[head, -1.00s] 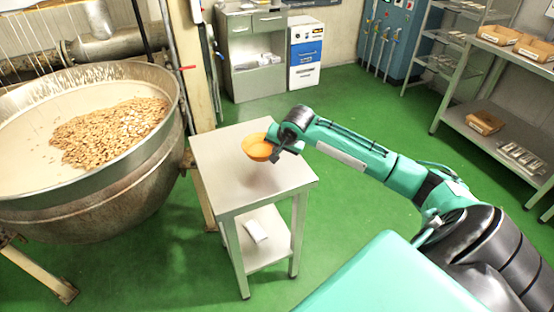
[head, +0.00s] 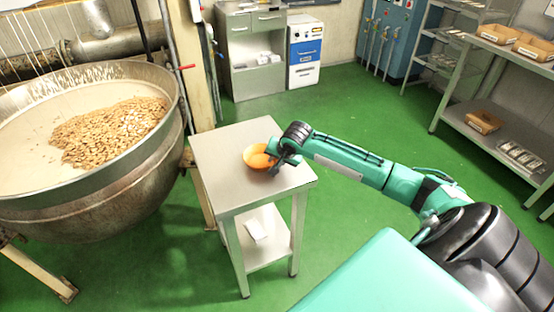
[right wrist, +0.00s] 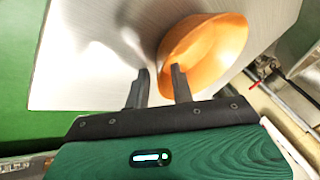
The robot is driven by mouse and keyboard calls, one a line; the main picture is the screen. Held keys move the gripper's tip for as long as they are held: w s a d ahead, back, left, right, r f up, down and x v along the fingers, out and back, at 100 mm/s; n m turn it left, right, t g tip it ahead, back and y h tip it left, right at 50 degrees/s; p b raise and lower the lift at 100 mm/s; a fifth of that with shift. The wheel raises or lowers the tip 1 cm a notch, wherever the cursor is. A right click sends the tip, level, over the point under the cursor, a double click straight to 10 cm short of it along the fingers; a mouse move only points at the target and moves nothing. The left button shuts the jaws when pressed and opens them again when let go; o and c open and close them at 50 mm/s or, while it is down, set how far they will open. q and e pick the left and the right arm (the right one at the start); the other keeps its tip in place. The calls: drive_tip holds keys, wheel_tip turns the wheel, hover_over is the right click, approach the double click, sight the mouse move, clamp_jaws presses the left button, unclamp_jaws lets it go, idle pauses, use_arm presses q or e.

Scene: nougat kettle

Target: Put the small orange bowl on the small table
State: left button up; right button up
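The small orange bowl (head: 255,160) stands on the top of the small metal table (head: 233,193), towards its right rear part. In the right wrist view, the bowl (right wrist: 212,50) shows next to the fingers, with the bare tabletop (right wrist: 95,60) around it. My right gripper (head: 280,163) is at the bowl's right side. Its two fingers (right wrist: 160,78) are apart, one overlapping the bowl's near edge and the other outside it. A narrow gap shows between the outer finger and the bowl. My left gripper is not in view.
A large kettle (head: 120,185) with nuts stands close to the table's left. A lower shelf (head: 268,250) of the table holds a small white item (head: 257,229). A shelving rack (head: 500,120) with trays stands at the right. Green floor is free between.

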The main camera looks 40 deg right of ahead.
drive_tip(key=shift+r, duration=0.1)
drive_tip(key=shift+s+r, duration=0.15)
drive_tip(key=shift+r, duration=0.15)
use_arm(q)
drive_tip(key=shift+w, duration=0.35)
use_arm(e)
drive_tip(key=v, duration=1.1)
drive_tip(key=shift+a+r, duration=0.1)
drive_tip(key=shift+r, duration=0.05)
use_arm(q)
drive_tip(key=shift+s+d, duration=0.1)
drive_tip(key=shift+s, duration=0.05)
